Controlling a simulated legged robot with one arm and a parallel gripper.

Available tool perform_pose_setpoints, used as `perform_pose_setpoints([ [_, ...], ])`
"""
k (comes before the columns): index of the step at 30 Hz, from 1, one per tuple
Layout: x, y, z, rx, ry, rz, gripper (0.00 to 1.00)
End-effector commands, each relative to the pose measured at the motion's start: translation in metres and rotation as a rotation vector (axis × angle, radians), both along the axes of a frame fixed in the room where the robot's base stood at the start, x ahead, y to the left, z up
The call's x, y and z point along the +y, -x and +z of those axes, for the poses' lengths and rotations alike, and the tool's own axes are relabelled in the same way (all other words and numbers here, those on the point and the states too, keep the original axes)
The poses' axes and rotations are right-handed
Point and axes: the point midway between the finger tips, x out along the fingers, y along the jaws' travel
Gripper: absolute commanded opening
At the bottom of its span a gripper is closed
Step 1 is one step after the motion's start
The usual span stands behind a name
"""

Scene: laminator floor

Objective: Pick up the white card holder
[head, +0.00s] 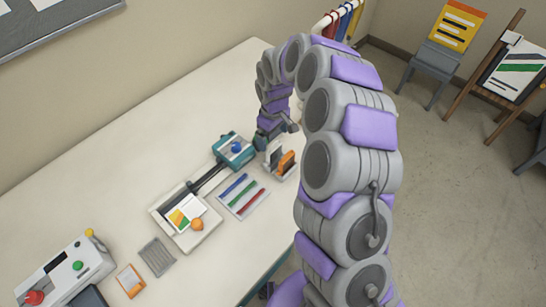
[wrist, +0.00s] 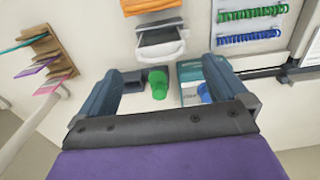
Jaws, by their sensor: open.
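Nothing is held. A green knob (wrist: 158,82) on a dark block shows between the fingers.
A tray of coloured combs (head: 243,195) and a paper trimmer (head: 190,225) lie nearer the front. A wooden rack (wrist: 48,50) shows at left in the wrist view.

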Motion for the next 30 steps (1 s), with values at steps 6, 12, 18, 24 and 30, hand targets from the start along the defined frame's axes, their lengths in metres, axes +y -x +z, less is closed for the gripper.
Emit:
perform_pose_setpoints([
  [6, 0.006, 0.001, -0.027, 0.003, 0.006, 0.001, 1.00],
  [12, 0.007, 0.001, -0.036, 0.001, 0.007, 0.001, 1.00],
  [18, 0.003, 0.003, -0.063, 0.005, 0.005, 0.001, 1.00],
  [24, 0.000, 0.002, -0.080, 0.001, 0.001, 0.000, 1.00],
  [30, 0.003, 0.002, -0.080, 0.001, 0.005, 0.001, 0.98],
])
